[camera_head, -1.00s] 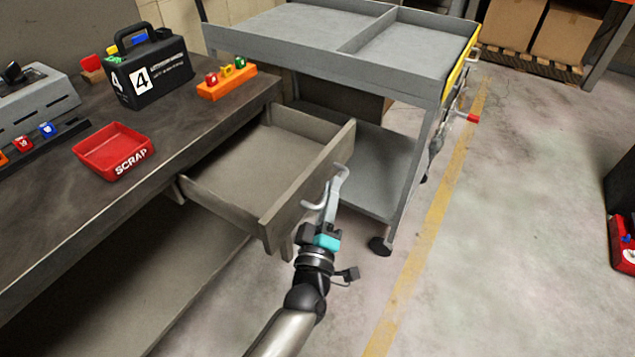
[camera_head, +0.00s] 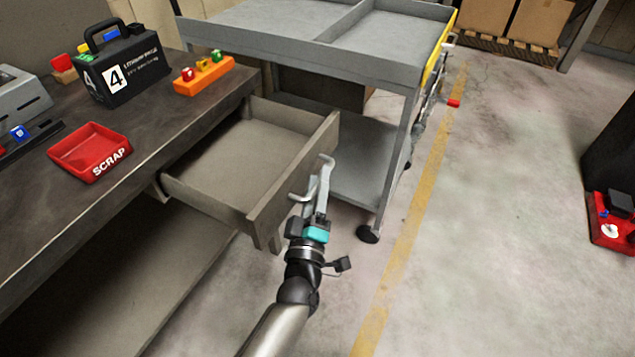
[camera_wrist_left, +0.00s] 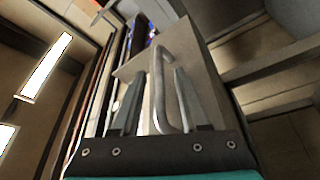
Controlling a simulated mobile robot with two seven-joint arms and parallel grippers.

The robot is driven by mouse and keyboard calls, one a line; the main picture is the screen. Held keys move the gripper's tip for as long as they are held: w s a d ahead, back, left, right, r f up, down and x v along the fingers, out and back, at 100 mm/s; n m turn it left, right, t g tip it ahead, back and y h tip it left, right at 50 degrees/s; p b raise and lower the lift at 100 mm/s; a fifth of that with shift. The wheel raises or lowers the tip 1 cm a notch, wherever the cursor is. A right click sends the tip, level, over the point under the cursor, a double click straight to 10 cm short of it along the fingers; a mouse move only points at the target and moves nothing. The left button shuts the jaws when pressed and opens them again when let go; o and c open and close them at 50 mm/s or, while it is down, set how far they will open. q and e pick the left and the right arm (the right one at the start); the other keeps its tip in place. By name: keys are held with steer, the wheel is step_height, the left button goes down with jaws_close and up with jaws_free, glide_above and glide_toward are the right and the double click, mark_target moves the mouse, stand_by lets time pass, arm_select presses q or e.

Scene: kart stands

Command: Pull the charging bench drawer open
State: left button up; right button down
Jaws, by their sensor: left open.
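The charging bench drawer (camera_head: 232,160) is a plain grey-brown box, pulled well out from the bench (camera_head: 150,130) and empty. Its front panel carries a pale metal bar handle (camera_head: 327,165). My left gripper (camera_head: 314,193) is at that handle, outside the front panel. In the left wrist view the handle (camera_wrist_left: 158,85) rises between the two fingers of my left gripper (camera_wrist_left: 158,98). The fingers stand apart with visible gaps to the bar. Whether either finger touches it I cannot tell. My right gripper is not in view.
A grey cart (camera_head: 300,45) stands close beyond the drawer. A red scrap tray (camera_head: 90,150), a black case marked 4 (camera_head: 125,70) and an orange block holder (camera_head: 203,76) sit on the bench. Open floor lies right of the yellow line (camera_head: 425,185).

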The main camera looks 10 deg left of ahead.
arm_select(q)
steer(key=shift+s+f, duration=0.1)
steer(key=shift+s, duration=0.15)
steer(key=p+v, duration=0.2)
steer(key=v, duration=1.2)
steer(key=shift+s, duration=0.4)
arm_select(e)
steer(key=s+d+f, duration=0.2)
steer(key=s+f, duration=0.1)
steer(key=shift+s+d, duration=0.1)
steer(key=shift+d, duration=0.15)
arm_select(q)
steer(key=shift+d+f, duration=0.1)
steer(key=shift+f, duration=0.05)
